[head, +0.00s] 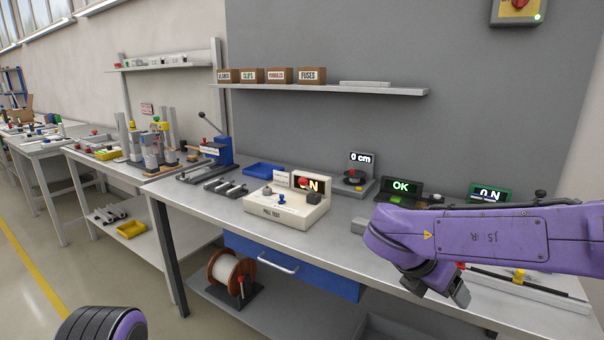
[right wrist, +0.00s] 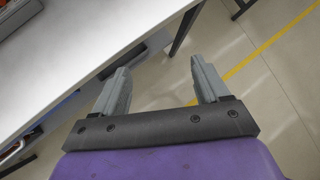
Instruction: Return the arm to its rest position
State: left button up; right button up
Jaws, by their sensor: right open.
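My right arm, purple, comes in from the right in the head view and reaches over the front part of the workbench (head: 215,204). My right gripper (head: 459,295) hangs at its end, by the front edge of the bench. In the right wrist view my right gripper (right wrist: 161,85) is open, with two grey fingers wide apart and nothing between them. The floor and the bench edge show beyond the fingers. At the bottom left of the head view a dark, rounded part of mine with a purple side shows. My left gripper is not in view.
A white pull test box (head: 277,216) stands on the bench. Behind are displays reading 0 cm (head: 361,159), OK (head: 400,187) and 0 N (head: 489,194). A blue tray (head: 265,170) and a blue lever press (head: 220,148) stand left. A blue drawer (head: 290,266) and cable spool (head: 231,275) are below.

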notch_tip(320, 180, down, 21)
jog(key=d+n+t, duration=0.3)
jog(key=n+t, duration=0.4)
jog(key=n, duration=1.9)
jog(key=s+d+f+n+g+y, duration=0.1)
jog(key=s+f+n+g+y, duration=0.1)
jog(key=s+f+n, duration=0.5)
jog(key=s+d+f+n+g+y, duration=0.1)
jog(key=s+f+n+g+y, duration=0.1)
jog(key=s+f+n+g, duration=0.2)
jog(key=s+f+n, duration=0.1)
jog(key=s+f, duration=0.3)
jog(key=s, duration=0.4)
jog(key=s+f+n, duration=0.2)
jog(key=s+f, duration=0.2)
jog(key=s, duration=0.4)
jog(key=shift+s+f, duration=0.2)
jog(key=shift+f, duration=0.05)
